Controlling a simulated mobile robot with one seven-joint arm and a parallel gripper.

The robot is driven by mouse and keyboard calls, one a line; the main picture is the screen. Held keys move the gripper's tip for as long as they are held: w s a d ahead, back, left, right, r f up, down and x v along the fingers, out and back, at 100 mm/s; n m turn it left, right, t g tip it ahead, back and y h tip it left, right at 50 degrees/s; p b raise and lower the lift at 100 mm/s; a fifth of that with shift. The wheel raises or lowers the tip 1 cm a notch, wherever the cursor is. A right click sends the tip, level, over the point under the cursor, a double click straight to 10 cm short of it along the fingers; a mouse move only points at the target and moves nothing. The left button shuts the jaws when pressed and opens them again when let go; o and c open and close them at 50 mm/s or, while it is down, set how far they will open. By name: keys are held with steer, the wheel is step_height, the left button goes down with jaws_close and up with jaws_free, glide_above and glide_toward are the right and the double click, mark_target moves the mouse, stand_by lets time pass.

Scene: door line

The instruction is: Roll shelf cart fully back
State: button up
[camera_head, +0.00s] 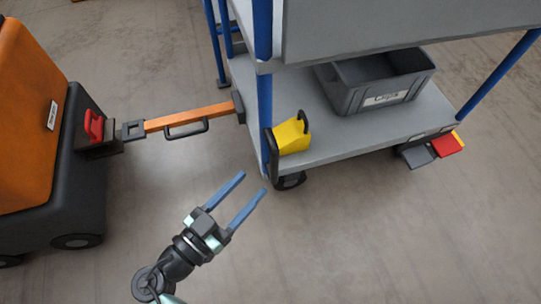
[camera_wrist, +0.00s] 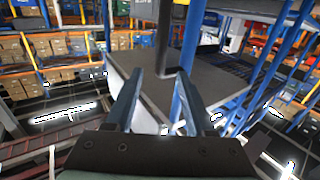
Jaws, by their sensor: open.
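The shelf cart has blue posts and grey shelves; its lower shelf (camera_head: 345,132) fills the upper right of the head view. An upright black handle (camera_head: 271,155) is fixed at the cart's near left corner, beside a yellow block (camera_head: 292,136) with a black loop. My gripper (camera_head: 253,183) is open and empty, its two blue fingers pointing up and right towards that corner, apart from it. In the wrist view a dark upright bar (camera_wrist: 165,35) shows beyond the open fingers, with a grey shelf surface behind. An orange drawbar (camera_head: 188,115) runs between cart and tug.
An orange and black tug (camera_head: 45,150) stands at the left, with a red lever (camera_head: 93,126) at the drawbar's end. A grey bin (camera_head: 380,80) sits on the lower shelf. Red and grey pedals (camera_head: 447,147) stick out at the cart's right. The floor in front is clear.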

mark_target(272, 163)
steer(key=b+x, duration=0.2)
steer(key=x, duration=0.6)
steer(key=shift+f, duration=0.1)
steer(key=shift+w+d+b, duration=0.35)
steer(key=shift+w+d, duration=0.05)
steer(key=shift+w, duration=0.15)
jaws_close()
stand_by(0.6)
